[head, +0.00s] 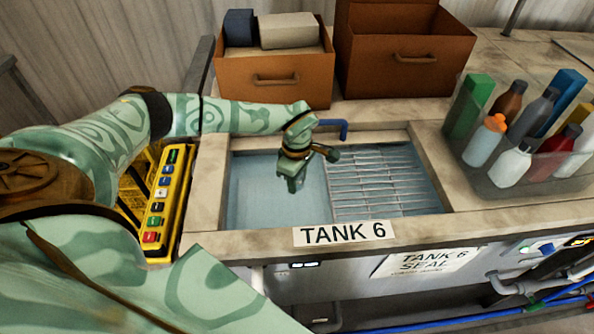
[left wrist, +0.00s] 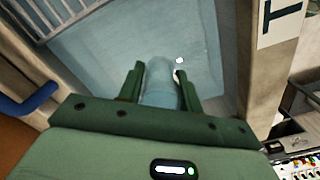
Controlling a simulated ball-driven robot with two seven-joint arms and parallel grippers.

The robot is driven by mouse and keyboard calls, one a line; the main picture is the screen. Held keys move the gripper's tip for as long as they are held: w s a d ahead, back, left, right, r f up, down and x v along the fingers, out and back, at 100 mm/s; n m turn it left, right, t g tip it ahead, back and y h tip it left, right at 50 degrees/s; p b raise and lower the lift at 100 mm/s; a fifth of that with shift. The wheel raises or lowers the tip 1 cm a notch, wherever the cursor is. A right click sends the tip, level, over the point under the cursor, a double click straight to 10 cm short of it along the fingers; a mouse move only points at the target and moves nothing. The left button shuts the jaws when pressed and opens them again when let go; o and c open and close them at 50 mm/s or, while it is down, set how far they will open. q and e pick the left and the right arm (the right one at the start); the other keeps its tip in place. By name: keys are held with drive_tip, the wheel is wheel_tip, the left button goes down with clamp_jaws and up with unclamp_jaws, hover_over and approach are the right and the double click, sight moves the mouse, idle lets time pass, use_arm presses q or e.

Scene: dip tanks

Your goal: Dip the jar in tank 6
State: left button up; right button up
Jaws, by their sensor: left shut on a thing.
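Tank 6 (head: 232,215) is a rectangular basin sunk in the counter, with blue-grey liquid on its left and a slatted metal rack (head: 385,180) on its right. A "TANK 6" label (head: 343,233) is on its front edge. My left gripper (head: 291,184) is over the left part of the tank, pointing down. In the left wrist view, its two fingers are shut on a pale, see-through jar (left wrist: 161,85), with liquid behind it. The jar cannot be made out in the head view, so whether it touches the liquid is unclear. My right gripper is out of view.
A blue pipe (head: 331,124) bends over the tank's back edge. Two brown drawer boxes (head: 275,80) stand behind. A clear bin (head: 480,180) of bottles stands to the right. A yellow button panel (head: 160,205) is left of the tank. Pipes run below the counter.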

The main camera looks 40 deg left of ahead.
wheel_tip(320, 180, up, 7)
drive_tip(key=p, duration=0.6)
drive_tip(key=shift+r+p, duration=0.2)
drive_tip(key=shift+p, duration=0.15)
